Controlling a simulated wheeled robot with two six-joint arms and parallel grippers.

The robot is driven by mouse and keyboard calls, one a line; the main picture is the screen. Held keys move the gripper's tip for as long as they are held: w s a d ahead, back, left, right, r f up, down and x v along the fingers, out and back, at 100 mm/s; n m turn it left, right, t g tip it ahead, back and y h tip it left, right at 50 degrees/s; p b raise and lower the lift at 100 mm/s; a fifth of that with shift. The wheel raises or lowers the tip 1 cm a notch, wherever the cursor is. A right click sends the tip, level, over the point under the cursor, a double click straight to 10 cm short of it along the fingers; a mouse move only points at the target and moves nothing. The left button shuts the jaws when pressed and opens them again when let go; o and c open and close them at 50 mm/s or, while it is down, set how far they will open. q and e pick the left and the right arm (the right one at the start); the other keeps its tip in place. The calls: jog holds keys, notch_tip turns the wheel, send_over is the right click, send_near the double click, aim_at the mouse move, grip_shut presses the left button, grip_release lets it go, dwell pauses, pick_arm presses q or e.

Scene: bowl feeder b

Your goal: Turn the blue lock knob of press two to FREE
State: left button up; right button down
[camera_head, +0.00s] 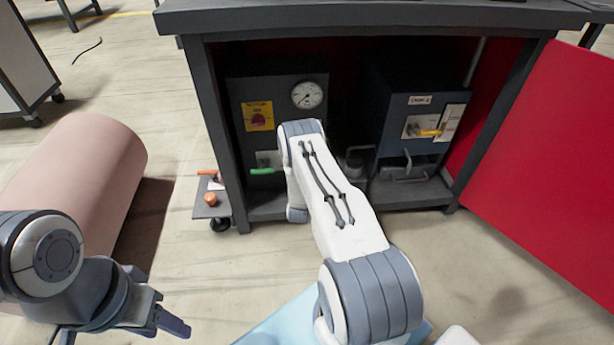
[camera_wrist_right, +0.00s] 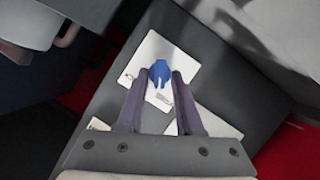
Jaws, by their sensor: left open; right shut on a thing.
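The blue knob (camera_wrist_right: 159,72) shows in the right wrist view, mounted on a white plate (camera_wrist_right: 182,60) on a dark grey surface. My right gripper (camera_wrist_right: 158,82) has its fingers on either side of the knob and is shut on it. Small markings on the plate are too blurred to read. In the head view my right arm reaches into the cabinet, hiding its gripper and the blue knob. My left gripper (camera_head: 165,315) is at the lower left of the head view, open and empty, over the floor.
A red door (camera_head: 550,165) stands open. A pink cylinder (camera_head: 85,175) lies left.

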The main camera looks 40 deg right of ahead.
jog(key=shift+w+a+n+h, duration=0.1)
jog(key=shift+w+n+h, duration=0.15)
jog(key=shift+n+h, duration=0.6)
jog(key=shift+n, duration=0.35)
jog(key=c, duration=0.8)
grip_release()
jog(key=shift+c, duration=0.2)
jog(key=shift+f, duration=0.1)
jog(key=shift+s, duration=0.1)
jog(key=p+v, duration=0.4)
jog(key=v, duration=0.6)
jog(key=shift+p, duration=0.4)
